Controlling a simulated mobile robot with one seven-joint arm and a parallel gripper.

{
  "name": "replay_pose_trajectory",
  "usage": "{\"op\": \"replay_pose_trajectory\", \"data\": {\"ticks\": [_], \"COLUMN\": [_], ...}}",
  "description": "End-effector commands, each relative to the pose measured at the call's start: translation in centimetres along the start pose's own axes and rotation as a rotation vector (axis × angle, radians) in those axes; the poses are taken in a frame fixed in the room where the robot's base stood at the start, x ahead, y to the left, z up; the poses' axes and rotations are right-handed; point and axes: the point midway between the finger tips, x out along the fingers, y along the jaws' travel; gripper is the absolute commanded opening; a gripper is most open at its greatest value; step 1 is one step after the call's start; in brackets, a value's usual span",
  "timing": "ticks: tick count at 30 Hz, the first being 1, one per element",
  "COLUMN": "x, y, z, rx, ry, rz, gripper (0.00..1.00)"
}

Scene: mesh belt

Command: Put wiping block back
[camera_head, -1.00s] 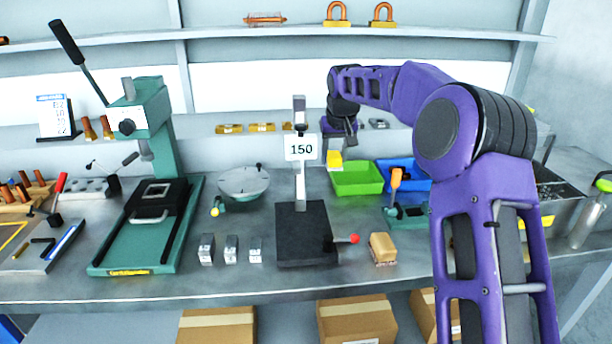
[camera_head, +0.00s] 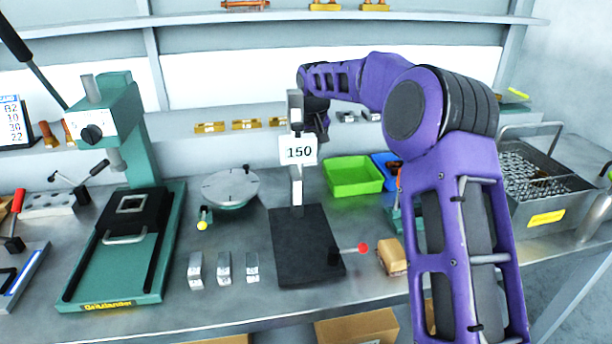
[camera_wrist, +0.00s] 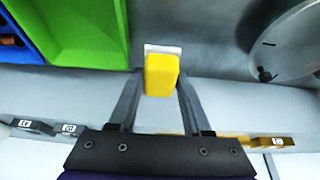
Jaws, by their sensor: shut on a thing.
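In the wrist view, my gripper (camera_wrist: 160,85) is shut on the wiping block (camera_wrist: 161,73), a yellow block with a pale whitish layer at its far end. A finger stands on each side of it. The block is over the grey bench, beside the green bin; whether it touches the bench I cannot tell. The wiping block is hidden there.
The green bin (camera_head: 353,176) and blue bin (camera_head: 383,164) stand right of the stand. A round grey plate (camera_head: 230,187) is to its left. Brass and grey pieces line a ledge behind. A tan block (camera_head: 392,257) and metal blocks (camera_head: 224,267) lie in front.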

Motion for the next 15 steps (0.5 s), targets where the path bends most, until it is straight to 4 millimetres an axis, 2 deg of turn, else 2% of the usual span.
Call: {"op": "replay_pose_trajectory", "data": {"ticks": [1, 7, 12, 15], "x": [1.0, 2.8, 5.5, 6.1], "y": [0.0, 0.0, 0.0, -0.1], "z": [0.5, 1.2, 2.3, 2.6], "rx": [0.000, 0.000, -0.002, -0.001], "ry": [-0.003, -0.001, -0.001, 0.001], "rz": [0.000, 0.000, 0.000, 0.000], "gripper": [0.00, 0.00, 0.00, 0.00]}}
